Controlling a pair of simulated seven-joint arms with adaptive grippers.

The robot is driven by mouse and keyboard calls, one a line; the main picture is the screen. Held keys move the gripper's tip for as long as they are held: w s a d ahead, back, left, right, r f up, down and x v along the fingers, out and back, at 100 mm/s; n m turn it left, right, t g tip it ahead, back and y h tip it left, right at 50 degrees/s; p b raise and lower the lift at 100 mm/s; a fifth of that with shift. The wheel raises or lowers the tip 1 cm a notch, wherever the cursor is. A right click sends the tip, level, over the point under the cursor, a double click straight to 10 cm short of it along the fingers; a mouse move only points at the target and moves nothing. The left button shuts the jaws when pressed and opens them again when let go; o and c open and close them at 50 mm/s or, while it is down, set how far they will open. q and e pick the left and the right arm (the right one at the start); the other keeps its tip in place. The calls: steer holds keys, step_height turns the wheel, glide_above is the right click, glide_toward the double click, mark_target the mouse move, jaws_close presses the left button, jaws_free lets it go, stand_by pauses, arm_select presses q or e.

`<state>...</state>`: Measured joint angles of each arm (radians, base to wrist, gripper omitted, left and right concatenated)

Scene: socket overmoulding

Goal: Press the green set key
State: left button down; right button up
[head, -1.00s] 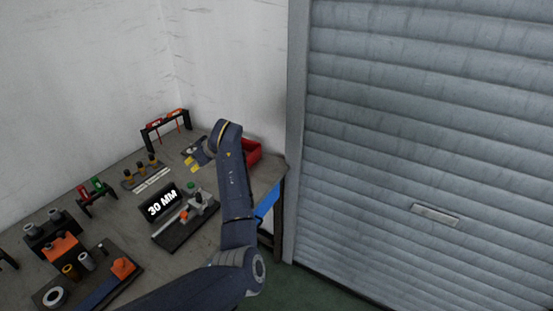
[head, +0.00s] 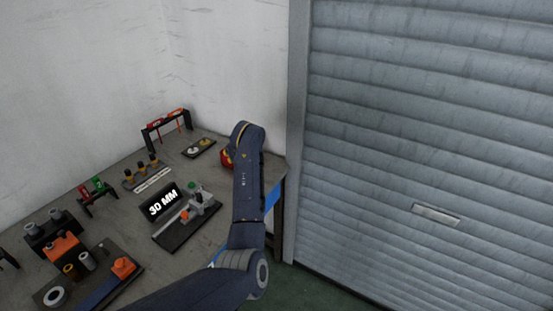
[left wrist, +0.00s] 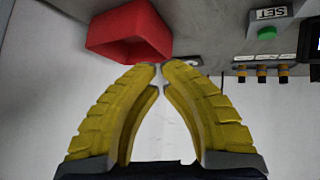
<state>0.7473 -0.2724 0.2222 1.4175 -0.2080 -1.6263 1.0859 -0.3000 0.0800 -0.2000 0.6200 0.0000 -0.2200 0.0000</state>
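The green set key (head: 191,185) is on the fixture beside the black display (head: 161,203), which reads "30 MM". In the left wrist view the green key (left wrist: 267,33) is at the upper right, beside a plate marked "SET" (left wrist: 271,13). My left gripper (left wrist: 160,67) shows there as two yellow fingers with tips together and nothing between them. It is apart from the key, close to the red bin (left wrist: 125,32). In the head view my left arm hides this gripper. My right gripper is not in view.
The red bin (head: 227,157) is partly behind my left arm. A dark plate with round pieces (head: 199,148), a black frame with red tools (head: 167,127) and several orange-topped pegs (head: 141,172) stand around the fixture. A grey shutter (head: 430,130) is at right.

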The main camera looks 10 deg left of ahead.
arm_select(q)
steer(key=w+d+f+m+t+h, duration=0.1)
steer(key=w+d+f+h, duration=0.1)
steer(key=d, duration=0.5)
steer(key=w+d+f+m+t+h, duration=0.1)
steer(key=w+d+f+m+h, duration=0.1)
steer(key=d, duration=0.5)
steer(key=shift+w+d+h, duration=0.3)
steer(key=shift+w+h, duration=0.25)
steer(key=shift+h, duration=0.25)
